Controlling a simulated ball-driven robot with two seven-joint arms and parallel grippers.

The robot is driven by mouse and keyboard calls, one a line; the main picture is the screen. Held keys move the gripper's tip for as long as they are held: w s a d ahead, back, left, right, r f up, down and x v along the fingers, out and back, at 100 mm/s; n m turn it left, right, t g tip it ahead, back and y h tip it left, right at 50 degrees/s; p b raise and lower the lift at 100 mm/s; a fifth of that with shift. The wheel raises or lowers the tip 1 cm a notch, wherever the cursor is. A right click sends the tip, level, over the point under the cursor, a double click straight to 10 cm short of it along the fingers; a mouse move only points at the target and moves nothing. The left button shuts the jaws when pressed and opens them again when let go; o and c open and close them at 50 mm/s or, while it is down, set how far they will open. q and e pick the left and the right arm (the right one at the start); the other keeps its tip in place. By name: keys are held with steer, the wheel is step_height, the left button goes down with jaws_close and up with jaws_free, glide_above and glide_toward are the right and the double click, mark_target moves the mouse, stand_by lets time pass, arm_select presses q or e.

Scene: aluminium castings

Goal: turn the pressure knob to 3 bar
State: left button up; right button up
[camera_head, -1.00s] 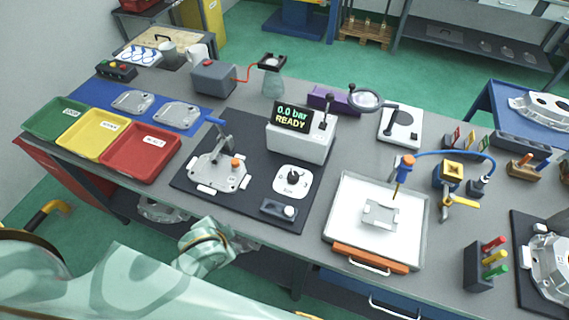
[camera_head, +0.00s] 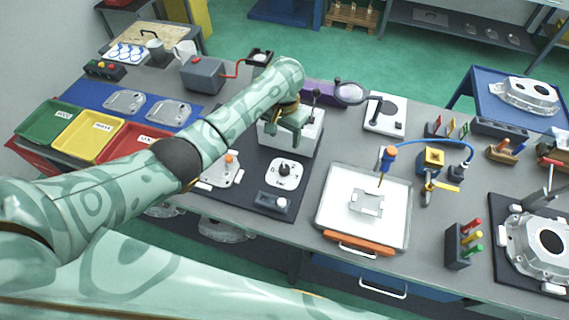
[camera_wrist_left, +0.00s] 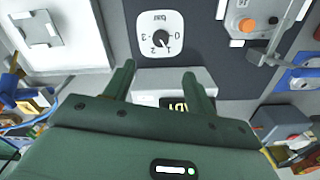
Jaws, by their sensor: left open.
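The pressure knob (camera_head: 285,173) is a small black knob on a white square dial plate on the dark mat. In the left wrist view, the knob (camera_wrist_left: 160,40) appears upside down with its marks 0 to 3 and "bar"; its exact setting is hard to read. My left gripper (camera_head: 291,126) is over the white readout box (camera_head: 308,138), behind the knob and apart from it. In the left wrist view, the left gripper's fingers (camera_wrist_left: 158,74) are spread with nothing between them. The readout is hidden by my arm in the head view. My right gripper is out of view.
A clamp fixture with a casting (camera_head: 218,172) is left of the knob, partly behind my arm. A small block with a white button (camera_head: 274,201) lies in front. A white tray (camera_head: 335,215) is at right.

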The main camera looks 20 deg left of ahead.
mark_target(284, 168)
arm_select(q)
step_height(284, 168, down, 16)
steer(key=b, duration=0.9)
steer(key=shift+w, duration=0.1)
steer(key=shift+r, duration=0.1)
steer(key=c, duration=1)
